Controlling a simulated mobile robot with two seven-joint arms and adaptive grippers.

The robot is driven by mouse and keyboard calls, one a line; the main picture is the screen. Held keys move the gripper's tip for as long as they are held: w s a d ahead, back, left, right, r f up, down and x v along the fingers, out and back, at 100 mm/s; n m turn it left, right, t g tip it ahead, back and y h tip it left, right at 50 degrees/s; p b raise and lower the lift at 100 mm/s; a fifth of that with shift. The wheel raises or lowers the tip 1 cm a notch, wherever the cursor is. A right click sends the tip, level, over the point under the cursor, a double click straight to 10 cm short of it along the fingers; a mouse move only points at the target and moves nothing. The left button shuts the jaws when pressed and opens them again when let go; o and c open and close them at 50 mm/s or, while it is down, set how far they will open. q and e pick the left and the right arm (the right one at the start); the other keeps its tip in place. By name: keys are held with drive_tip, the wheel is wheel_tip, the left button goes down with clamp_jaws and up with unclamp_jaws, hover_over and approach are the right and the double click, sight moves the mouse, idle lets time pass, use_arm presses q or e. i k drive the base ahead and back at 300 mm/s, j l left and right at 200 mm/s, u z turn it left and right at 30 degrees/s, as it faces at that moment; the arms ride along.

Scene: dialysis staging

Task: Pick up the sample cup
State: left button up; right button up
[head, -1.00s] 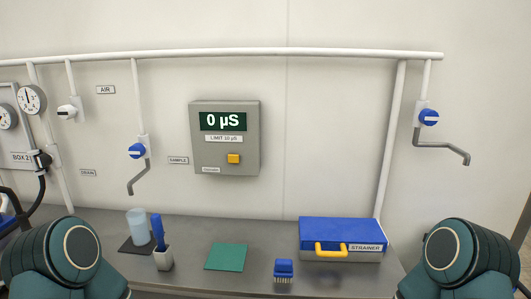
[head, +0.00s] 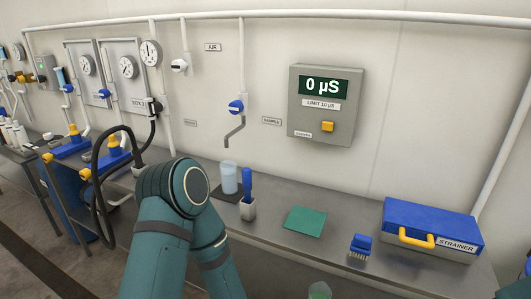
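The sample cup is probably the pale blue translucent cup (head: 229,178), which stands upright on a small dark mat (head: 231,197) on the grey counter, below the sample tap (head: 235,107). My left arm is in view, with its teal elbow left of the cup and in front of the counter. My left gripper is out of view below the frame. Of my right arm only a sliver shows at the right edge, and its gripper is out of view. Nothing touches the cup.
A small pale green object (head: 320,290), unclear, shows at the bottom edge.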

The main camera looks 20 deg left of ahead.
sight(229, 178)
drive_tip(key=j+z, duration=0.2)
drive_tip(key=j, duration=0.6)
drive_tip(key=k+j+z, duration=0.2)
drive_tip(key=j, duration=0.55)
drive_tip(key=i+j, duration=0.05)
drive_tip(key=i, duration=0.05)
